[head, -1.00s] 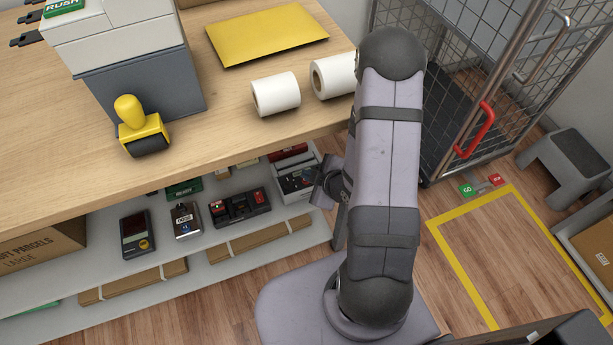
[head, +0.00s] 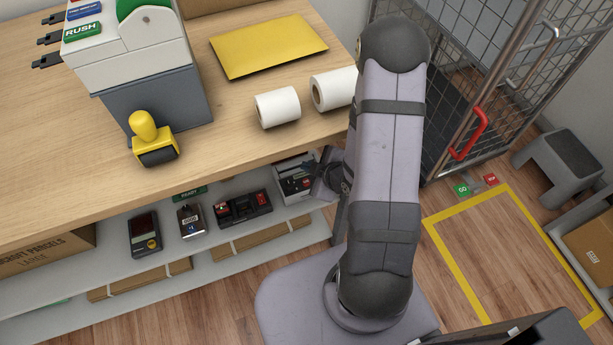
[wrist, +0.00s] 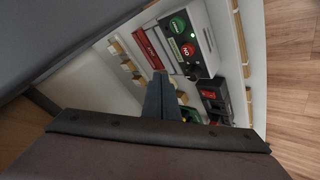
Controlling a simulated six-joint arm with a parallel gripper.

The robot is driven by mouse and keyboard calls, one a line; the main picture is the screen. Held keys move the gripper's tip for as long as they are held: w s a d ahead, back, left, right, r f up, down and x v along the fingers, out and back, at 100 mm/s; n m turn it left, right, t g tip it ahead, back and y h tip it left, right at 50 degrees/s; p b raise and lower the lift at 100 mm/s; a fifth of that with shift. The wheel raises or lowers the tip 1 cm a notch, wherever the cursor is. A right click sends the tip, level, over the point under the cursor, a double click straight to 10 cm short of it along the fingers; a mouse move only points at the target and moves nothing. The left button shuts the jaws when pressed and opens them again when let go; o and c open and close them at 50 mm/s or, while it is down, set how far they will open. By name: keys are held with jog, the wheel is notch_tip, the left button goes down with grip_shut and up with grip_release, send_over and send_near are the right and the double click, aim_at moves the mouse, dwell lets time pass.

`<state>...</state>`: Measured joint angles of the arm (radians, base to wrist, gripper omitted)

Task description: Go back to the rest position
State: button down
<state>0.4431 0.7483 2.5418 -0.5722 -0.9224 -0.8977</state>
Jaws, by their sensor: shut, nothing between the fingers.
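My gripper shows in the wrist view as a dark, narrow pair of fingers (wrist: 160,92), closed together with nothing held. The fingers point toward the lower shelf, with a control box (wrist: 184,45) with green and red buttons beyond them. In the head view my arm stands upright at the right end of the counter. Only part of my wrist shows to its left, by the shelf's right end; the fingertips cannot be made out there.
The wooden counter (head: 60,150) holds paper rolls (head: 277,107), a yellow envelope (head: 268,47) and a yellow roller stamp (head: 152,140). Below it, the shelf (head: 90,318) holds several devices. A wire cage (head: 500,60) stands right; the yellow-taped floor area (head: 510,250) is clear.

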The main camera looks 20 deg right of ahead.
dwell(0.5)
jog(key=s+d+r+m+g+h+p, duration=0.1)
jog(key=s+r+m+g+p, duration=0.3)
jog(key=s, duration=0.5)
jog(key=s+d+r+m+g+h+p, duration=0.15)
jog(key=s+r+g+p, duration=0.25)
jog(key=s+r+g, duration=0.45)
jog(key=w+a+r+m+t+p, duration=0.1)
jog(key=a+r+m+p, duration=0.2)
jog(key=r, duration=0.6)
jog(key=w+a+r+m+t+p, duration=0.1)
jog(key=a+r+p, duration=0.4)
jog(key=r, duration=0.5)
jog(key=m+t+p, duration=0.1)
jog(key=m+p, duration=0.1)
jog(key=shift+p, duration=0.35)
